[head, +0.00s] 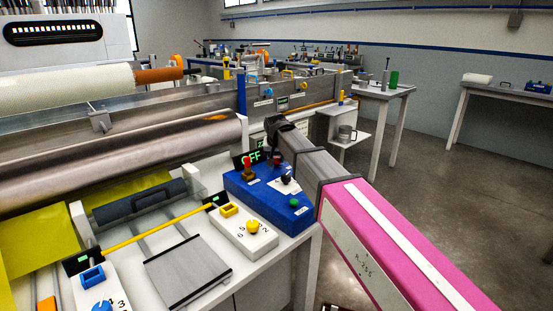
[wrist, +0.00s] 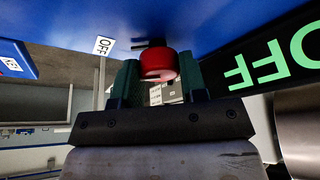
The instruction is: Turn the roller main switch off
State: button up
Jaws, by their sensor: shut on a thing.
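A blue control box (head: 262,192) stands on the white table's right end. It carries a red-topped lever (head: 247,166), a red knob (head: 277,159), a black knob (head: 286,180) and a green button (head: 293,202). Its dark display (head: 248,159) reads OFF in green, and the display (wrist: 270,62) also shows upside down in the wrist view. My gripper (wrist: 160,76) has its green fingers on either side of the red switch knob (wrist: 158,64), shut on it. A small OFF label (wrist: 104,46) is beside the knob. In the head view my wrist partly hides the contact.
A white box (head: 235,226) with yellow knobs stands in front of the blue box. Long metal rollers (head: 120,165) and a yellow sheet (head: 40,240) lie to the left. Clear floor (head: 450,180) lies to the right, with side tables (head: 385,88) behind.

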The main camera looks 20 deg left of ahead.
dwell(0.4)
jog(key=o, duration=0.9)
jog(key=v, duration=1.1)
